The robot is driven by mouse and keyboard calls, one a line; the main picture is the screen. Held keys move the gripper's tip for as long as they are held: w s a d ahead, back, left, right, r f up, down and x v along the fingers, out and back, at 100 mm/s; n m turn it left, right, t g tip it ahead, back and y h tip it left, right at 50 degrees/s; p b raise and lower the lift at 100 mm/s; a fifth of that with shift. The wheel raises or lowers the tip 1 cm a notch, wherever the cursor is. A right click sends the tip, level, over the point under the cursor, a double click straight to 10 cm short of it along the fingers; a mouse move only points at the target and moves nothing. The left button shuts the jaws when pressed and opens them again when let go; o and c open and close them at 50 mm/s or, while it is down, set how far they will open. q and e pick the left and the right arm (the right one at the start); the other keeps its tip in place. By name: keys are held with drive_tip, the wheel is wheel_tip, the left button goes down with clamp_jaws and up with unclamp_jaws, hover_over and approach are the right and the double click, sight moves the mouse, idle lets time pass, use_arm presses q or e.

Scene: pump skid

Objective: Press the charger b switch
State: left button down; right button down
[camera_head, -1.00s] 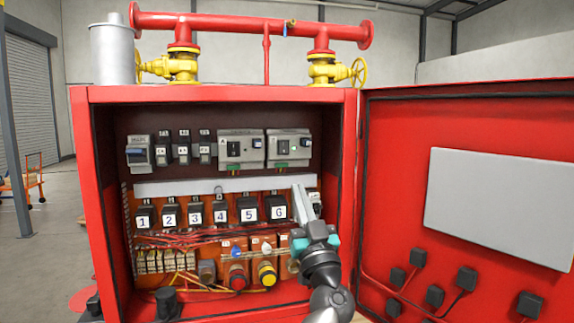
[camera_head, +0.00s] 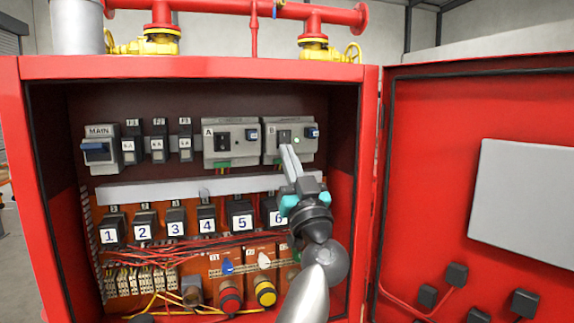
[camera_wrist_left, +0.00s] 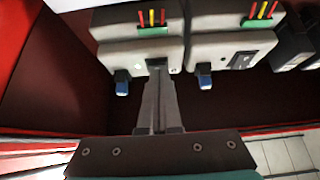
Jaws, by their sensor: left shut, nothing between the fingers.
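The charger B unit (camera_head: 305,151) is a grey box, right of the pair in the cabinet's upper row. Its dark switch (camera_head: 284,136) sits left of a lit green lamp. My left gripper (camera_head: 287,150) is shut and empty, its fingertips just below the switch in the head view. In the left wrist view, which is upside down, the fingertips (camera_wrist_left: 158,80) are at the charger B switch (camera_wrist_left: 157,63), partly covering it. I cannot tell whether they touch. The similar charger A unit (camera_head: 211,155) stands to its left. My right gripper is not in view.
The red cabinet's top edge (camera_head: 200,67) and open door (camera_head: 430,200) frame the space. Breakers and the MAIN switch (camera_head: 101,150) sit left. Numbered blocks (camera_head: 240,215), red wires and knobs lie below. My left arm passes in front of the lower right part.

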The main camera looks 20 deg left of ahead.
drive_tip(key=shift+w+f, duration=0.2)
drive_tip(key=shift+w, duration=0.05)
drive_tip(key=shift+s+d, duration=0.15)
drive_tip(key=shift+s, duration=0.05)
